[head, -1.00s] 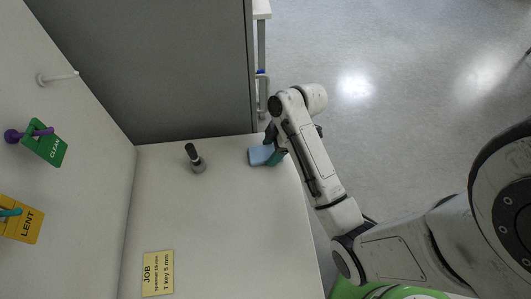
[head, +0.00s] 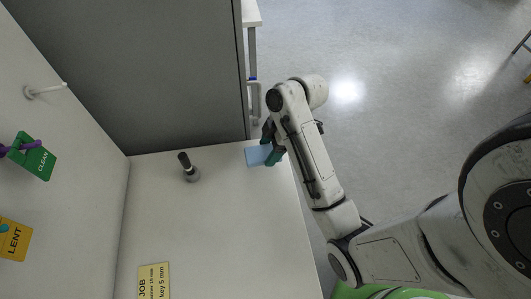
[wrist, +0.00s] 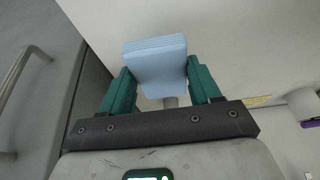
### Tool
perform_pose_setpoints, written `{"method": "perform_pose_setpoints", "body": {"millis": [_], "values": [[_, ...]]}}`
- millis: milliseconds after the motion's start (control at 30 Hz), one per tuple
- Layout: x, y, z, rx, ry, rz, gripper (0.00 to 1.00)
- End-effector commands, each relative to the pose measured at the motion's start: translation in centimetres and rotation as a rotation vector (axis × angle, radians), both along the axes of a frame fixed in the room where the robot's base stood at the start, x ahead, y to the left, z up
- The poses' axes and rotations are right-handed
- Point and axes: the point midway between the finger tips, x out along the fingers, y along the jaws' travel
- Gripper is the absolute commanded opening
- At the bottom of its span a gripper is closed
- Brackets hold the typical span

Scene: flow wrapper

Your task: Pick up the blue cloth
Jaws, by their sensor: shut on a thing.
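The blue cloth (head: 257,156) is a pale blue folded pad at the far right corner of the white worktop. My gripper (head: 270,150) is at that corner with its green fingers at the cloth. In the wrist view the cloth (wrist: 155,62) sits between the two green fingers of my gripper (wrist: 160,85), which are shut on it. I cannot tell whether the cloth is clear of the worktop.
A dark-handled tool (head: 188,168) stands upright on the worktop (head: 215,235), left of the cloth. A yellow job card (head: 154,281) lies nearer. A grey panel (head: 130,70) rises behind. The left wall carries a white peg (head: 45,90), a green CLEAN tag (head: 38,162) and a yellow LENT tag (head: 14,240).

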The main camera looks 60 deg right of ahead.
Motion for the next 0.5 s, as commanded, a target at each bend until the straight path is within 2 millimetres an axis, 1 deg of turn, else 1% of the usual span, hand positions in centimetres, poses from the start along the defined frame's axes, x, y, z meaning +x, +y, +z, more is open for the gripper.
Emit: {"method": "perform_pose_setpoints", "body": {"millis": [33, 67, 333, 500], "values": [[-0.8, 0.0, 1.3, -0.001, -0.002, -0.002, 0.34], [-1.1, 0.1, 2.0, 0.0, 0.0, -0.001, 0.34], [-3.9, 0.2, 5.5, 0.0, 0.001, -0.001, 0.34], [-8.0, 0.4, 7.0, 0.002, 0.003, -0.002, 0.34]]}}
